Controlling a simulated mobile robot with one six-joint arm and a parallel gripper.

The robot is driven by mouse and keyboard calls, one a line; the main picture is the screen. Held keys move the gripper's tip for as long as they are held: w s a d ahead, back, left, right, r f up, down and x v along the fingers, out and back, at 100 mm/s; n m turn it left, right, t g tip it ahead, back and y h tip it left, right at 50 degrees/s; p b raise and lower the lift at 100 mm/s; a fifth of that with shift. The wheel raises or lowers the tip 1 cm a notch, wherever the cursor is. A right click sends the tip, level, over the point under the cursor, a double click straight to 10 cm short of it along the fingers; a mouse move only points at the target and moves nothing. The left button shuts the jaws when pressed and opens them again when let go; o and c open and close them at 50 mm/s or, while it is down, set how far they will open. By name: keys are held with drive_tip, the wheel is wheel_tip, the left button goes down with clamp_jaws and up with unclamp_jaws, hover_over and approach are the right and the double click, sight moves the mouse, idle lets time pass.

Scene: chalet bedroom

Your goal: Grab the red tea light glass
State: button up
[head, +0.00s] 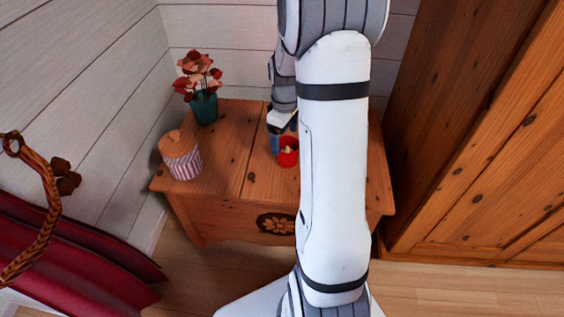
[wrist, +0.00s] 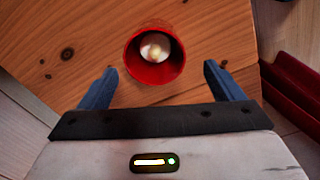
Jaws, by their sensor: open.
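The red tea light glass (head: 288,158) stands upright on the wooden chest top, partly hidden by my arm in the head view. In the wrist view the red glass (wrist: 155,78) shows from above with a pale candle inside. My gripper (wrist: 160,82) is open, with one blue finger to the left of the glass and one to the right. Gaps of wood show between the glass and both fingers, and the glass sits slightly beyond the fingertips. In the head view my gripper (head: 280,140) is right behind the glass, mostly hidden.
The wooden chest (head: 215,160) stands against white plank walls. A striped jar (head: 183,160) with a lid and a teal vase (head: 204,107) with red flowers stand on its left part. A wooden wardrobe (head: 490,130) is at the right. The chest top between jar and glass is clear.

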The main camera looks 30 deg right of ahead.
sight(287, 146)
drive_tip(key=f+b, duration=0.1)
drive_tip(key=f, duration=0.1)
drive_tip(key=f+b, duration=0.1)
drive_tip(key=f, duration=0.1)
drive_tip(key=f+b, duration=0.1)
drive_tip(key=f, duration=0.2)
drive_tip(key=shift+d+b, duration=0.3)
drive_tip(key=shift+d, duration=0.1)
drive_tip(key=shift+c, duration=0.4)
drive_tip(key=c, duration=1.1)
